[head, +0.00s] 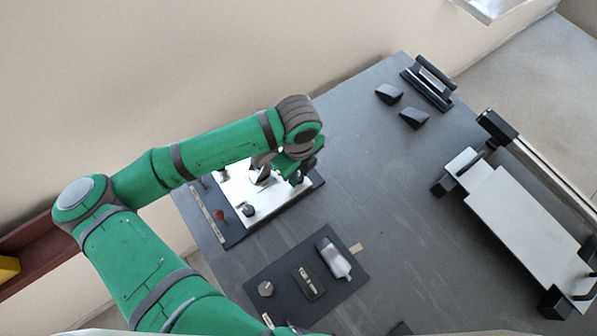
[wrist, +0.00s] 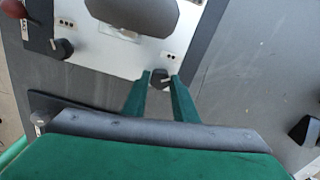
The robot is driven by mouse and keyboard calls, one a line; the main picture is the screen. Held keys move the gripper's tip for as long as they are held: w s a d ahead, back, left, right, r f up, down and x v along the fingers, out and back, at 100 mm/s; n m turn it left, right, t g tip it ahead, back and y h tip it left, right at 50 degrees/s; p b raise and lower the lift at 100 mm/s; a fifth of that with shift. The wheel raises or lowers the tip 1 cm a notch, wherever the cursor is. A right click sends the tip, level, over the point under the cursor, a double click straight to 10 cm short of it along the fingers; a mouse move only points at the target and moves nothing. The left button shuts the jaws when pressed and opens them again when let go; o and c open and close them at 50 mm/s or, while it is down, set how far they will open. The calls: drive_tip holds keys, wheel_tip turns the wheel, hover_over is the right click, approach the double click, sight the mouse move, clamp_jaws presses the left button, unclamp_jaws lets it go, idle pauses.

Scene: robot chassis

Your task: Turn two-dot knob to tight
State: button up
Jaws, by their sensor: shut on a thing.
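My gripper (wrist: 160,82) is shut on a dark knob (wrist: 161,76), which sits between its two green fingertips near the edge of the white panel (wrist: 100,45). A small dotted label (wrist: 168,56) is beside this knob; its dots are too small to count surely. Another dark knob (wrist: 62,48) stands at the left of the panel with its own label (wrist: 66,22). In the head view, my gripper (head: 297,178) is at the right part of the white panel (head: 270,203), and my arm hides part of it. The gripped knob is hidden there.
A red knob (head: 220,213) is on the panel's dark border. A dark mat (head: 272,290) with a round knob, a small block and a grey-white piece lies nearer. A metal slide fixture (head: 530,215) stands at the right. Black wedges (head: 414,118) lie at the back. The table between is clear.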

drive_tip(key=shift+w+a+m, duration=0.1)
drive_tip(key=shift+w+m, duration=0.05)
drive_tip(key=shift+m, duration=0.45)
drive_tip(key=o, duration=1.1)
drive_tip(key=shift+c, duration=0.2)
wheel_tip(320, 180, up, 11)
drive_tip(key=shift+f, duration=0.1)
